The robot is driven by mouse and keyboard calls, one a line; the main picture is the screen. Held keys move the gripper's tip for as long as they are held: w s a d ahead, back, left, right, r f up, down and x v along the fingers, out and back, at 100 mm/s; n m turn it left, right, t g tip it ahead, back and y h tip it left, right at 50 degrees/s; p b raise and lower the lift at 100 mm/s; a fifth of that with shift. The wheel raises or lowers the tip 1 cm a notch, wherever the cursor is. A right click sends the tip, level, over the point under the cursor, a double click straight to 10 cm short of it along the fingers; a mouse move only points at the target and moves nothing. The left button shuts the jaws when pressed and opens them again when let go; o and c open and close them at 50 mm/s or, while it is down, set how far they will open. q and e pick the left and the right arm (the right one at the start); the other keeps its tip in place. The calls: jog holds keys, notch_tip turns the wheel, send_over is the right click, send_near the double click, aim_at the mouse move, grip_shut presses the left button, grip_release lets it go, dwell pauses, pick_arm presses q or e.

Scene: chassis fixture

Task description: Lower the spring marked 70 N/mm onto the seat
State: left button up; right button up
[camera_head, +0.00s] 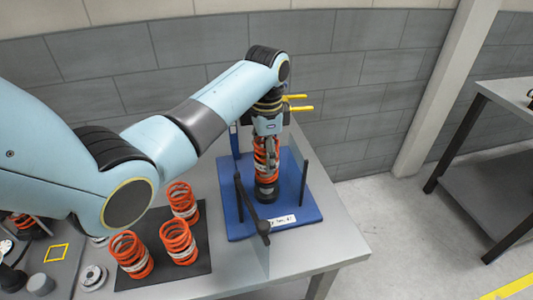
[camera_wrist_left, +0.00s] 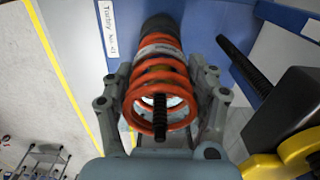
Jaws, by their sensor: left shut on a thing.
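My left gripper (camera_head: 267,150) comes down over the blue fixture (camera_head: 235,222) and is shut on an orange coil spring (camera_head: 265,172) with a pale band. In the left wrist view the spring (camera_wrist_left: 160,72) sits between the two fingers, its axis running away from me. A dark threaded rod (camera_wrist_left: 160,118) shows inside its coils. The dark round seat (camera_head: 266,194) is directly below the spring in the head view. Whether the spring touches it cannot be told. The marking on the band is too small to read. My right gripper is not in view.
Three more orange springs (camera_head: 178,240) stand on a black mat (camera_head: 196,265) left of the fixture. The fixture carries a white label (camera_head: 282,221). Yellow prongs (camera_head: 298,108) stick out behind.

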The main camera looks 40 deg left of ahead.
pick_arm(q)
jog(key=shift+r+p, duration=0.1)
jog(key=shift+p, duration=0.2)
jog(key=shift+f, duration=0.2)
dwell(0.4)
jog(key=o, duration=1.7)
jog(key=shift+r, duration=4.5)
jog(key=shift+r, duration=0.1)
notch_tip(320, 180, up, 3)
jog(key=shift+f, duration=0.1)
